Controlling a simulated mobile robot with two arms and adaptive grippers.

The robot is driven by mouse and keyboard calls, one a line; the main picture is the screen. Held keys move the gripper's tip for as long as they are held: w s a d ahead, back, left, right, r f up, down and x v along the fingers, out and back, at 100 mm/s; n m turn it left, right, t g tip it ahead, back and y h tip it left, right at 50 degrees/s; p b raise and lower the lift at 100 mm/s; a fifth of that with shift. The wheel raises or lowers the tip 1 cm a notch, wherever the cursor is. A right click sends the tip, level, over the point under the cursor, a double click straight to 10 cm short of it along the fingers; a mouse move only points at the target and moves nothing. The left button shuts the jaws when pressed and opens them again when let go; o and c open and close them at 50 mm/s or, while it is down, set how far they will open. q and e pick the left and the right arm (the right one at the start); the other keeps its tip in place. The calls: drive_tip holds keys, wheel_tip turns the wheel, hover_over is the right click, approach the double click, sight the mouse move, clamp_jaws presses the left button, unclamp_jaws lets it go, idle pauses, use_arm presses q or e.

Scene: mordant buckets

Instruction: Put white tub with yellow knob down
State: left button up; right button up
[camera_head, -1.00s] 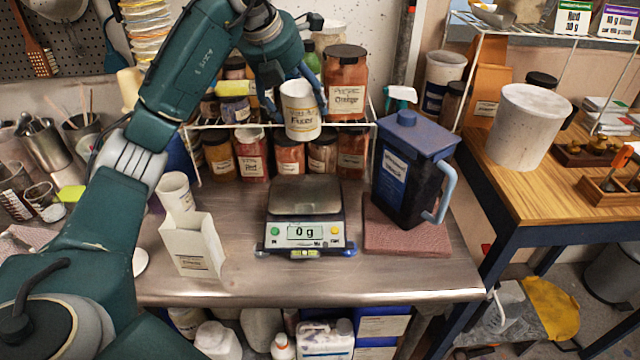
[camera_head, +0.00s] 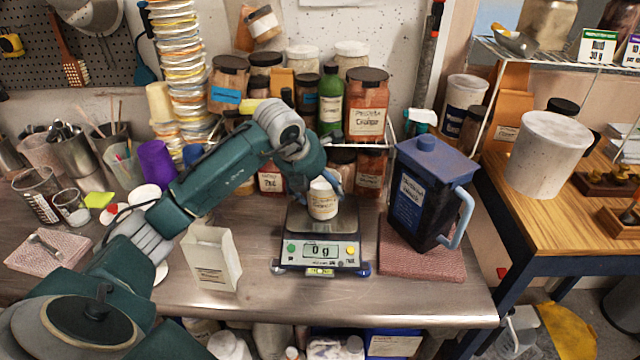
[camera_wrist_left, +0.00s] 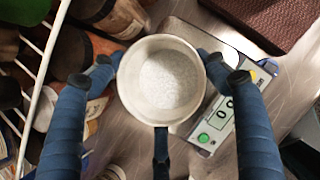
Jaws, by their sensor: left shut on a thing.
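My left gripper (camera_head: 324,186) is shut on a small white tub (camera_head: 322,203) with a yellowish label. The tub is upright over the pan of the digital scale (camera_head: 292,262), whose display reads 0 g; I cannot tell whether its base touches the pan. In the left wrist view the tub (camera_wrist_left: 162,82) is seen from above between the fingers, open-topped with pale contents. The scale (camera_wrist_left: 222,118) shows partly behind it. I cannot make out a yellow knob on the tub. My right gripper is not in view.
A blue lidded pitcher (camera_head: 412,190) stands on a reddish mat (camera_head: 430,264) right of the scale. A white paper bag (camera_head: 211,259) stands to the left. Jars, including an orange one (camera_head: 366,105), crowd a wire rack behind. The steel bench's front strip is clear.

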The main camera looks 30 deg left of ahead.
use_arm(q)
drive_tip(key=shift+f, duration=0.15)
drive_tip(key=o, duration=1.3)
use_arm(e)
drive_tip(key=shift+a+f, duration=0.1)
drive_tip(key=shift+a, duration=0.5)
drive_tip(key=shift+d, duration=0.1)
use_arm(q)
drive_tip(key=shift+r, duration=0.3)
drive_tip(key=b+v, duration=0.2)
drive_tip(key=v, duration=0.9)
drive_tip(key=shift+s+r, duration=0.25)
drive_tip(key=shift+r, duration=0.1)
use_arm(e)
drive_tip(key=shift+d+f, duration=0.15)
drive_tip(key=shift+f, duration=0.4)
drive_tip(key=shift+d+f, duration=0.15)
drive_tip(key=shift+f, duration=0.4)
